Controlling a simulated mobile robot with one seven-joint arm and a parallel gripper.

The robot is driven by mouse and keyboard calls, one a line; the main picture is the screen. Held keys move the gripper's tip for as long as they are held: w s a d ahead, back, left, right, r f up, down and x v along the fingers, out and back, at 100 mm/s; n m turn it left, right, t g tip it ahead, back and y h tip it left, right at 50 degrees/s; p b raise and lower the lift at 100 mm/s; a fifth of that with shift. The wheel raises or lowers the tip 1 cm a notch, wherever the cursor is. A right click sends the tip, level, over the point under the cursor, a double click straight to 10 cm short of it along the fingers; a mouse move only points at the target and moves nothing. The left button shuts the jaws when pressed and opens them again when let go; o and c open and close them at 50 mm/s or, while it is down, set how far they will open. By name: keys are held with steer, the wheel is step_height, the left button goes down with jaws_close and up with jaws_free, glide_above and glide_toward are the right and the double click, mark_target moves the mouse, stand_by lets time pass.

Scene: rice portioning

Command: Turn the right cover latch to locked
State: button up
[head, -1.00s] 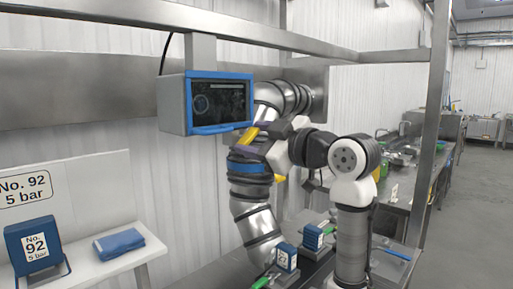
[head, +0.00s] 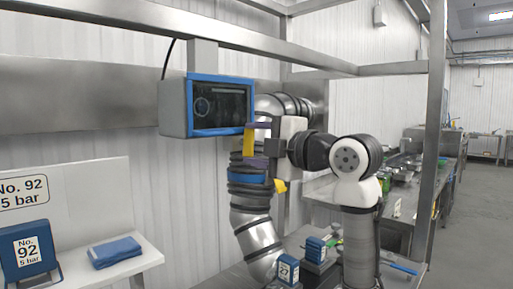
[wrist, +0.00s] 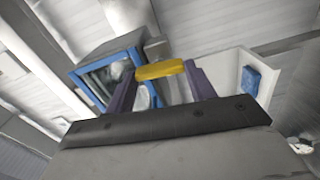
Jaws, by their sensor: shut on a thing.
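My gripper (head: 258,144) has purple fingers and is shut on a yellow latch handle (head: 249,142), beside the upper part of the bent metal pipe. In the wrist view the yellow handle (wrist: 160,69) lies crosswise between the two purple fingers. In the head view the handle stands about upright. Its mounting and any lock marking are hidden by my gripper and arm. Another yellow piece (head: 280,186) shows lower down, beside the blue band (head: 247,178) on the pipe; I cannot tell what it belongs to.
A blue-framed screen (head: 219,104) hangs just left of my gripper, close to it. Small blue numbered blocks (head: 287,270) stand on the bench below. A steel post (head: 433,140) rises at right.

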steer(key=shift+n, duration=0.6)
steer(key=o, duration=1)
steer(key=b+v, duration=0.4)
steer(key=v, duration=1)
steer(key=shift+a, duration=0.1)
